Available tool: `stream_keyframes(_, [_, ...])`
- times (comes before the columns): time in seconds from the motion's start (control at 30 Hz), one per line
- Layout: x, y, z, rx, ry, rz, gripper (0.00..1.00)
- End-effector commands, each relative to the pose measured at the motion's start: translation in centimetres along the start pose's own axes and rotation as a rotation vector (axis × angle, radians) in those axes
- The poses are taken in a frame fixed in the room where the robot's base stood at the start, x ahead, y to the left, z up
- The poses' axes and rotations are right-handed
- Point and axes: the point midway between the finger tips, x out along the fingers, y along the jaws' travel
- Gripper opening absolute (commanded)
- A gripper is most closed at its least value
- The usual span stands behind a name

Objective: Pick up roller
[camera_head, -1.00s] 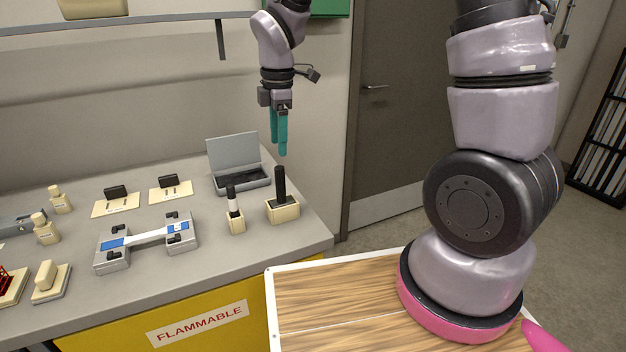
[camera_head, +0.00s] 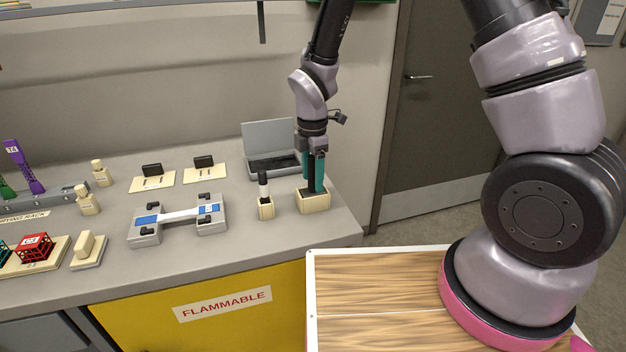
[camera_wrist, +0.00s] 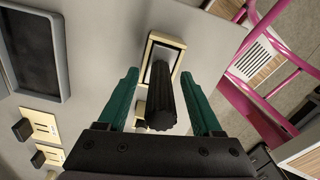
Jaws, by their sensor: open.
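The roller looks to be the black ribbed handle (camera_wrist: 161,100) standing upright in a cream holder block (camera_head: 313,205). In the wrist view it lies between my gripper's (camera_wrist: 163,95) two teal fingers, with a visible gap on each side. The holder also shows in the wrist view (camera_wrist: 176,64). In the head view my gripper (camera_head: 315,184) points down right over this holder, and its fingers mostly hide the handle. A second, smaller cream holder (camera_head: 266,209) with a black and white tool (camera_head: 263,184) stands just to the left.
An open grey case (camera_head: 270,148) lies behind the holders. A grey fixture with a white specimen (camera_head: 178,218) lies to the left, with two black-topped cream plates (camera_head: 152,180) behind it. The bench's right edge is close to the roller's holder.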

Motion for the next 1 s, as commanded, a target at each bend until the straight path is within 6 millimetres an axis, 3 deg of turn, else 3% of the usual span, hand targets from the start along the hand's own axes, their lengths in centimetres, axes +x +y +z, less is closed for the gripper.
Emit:
stream_keyframes(0.1, [1.2,0.0,0.1,0.001,-0.001,-0.001,0.67])
stream_keyframes(0.37, [1.4,0.0,0.1,0.002,0.0,0.0,0.67])
stream_keyframes(0.53, [1.4,0.0,0.1,0.002,0.0,0.0,0.06])
stream_keyframes(0.57, [1.4,0.0,0.1,0.002,0.0,0.0,0.0])
stream_keyframes(0.87, [1.3,0.0,0.1,0.002,0.0,0.001,0.0])
stream_keyframes(1.0, [-0.2,0.1,0.0,0.003,0.002,0.004,0.0])
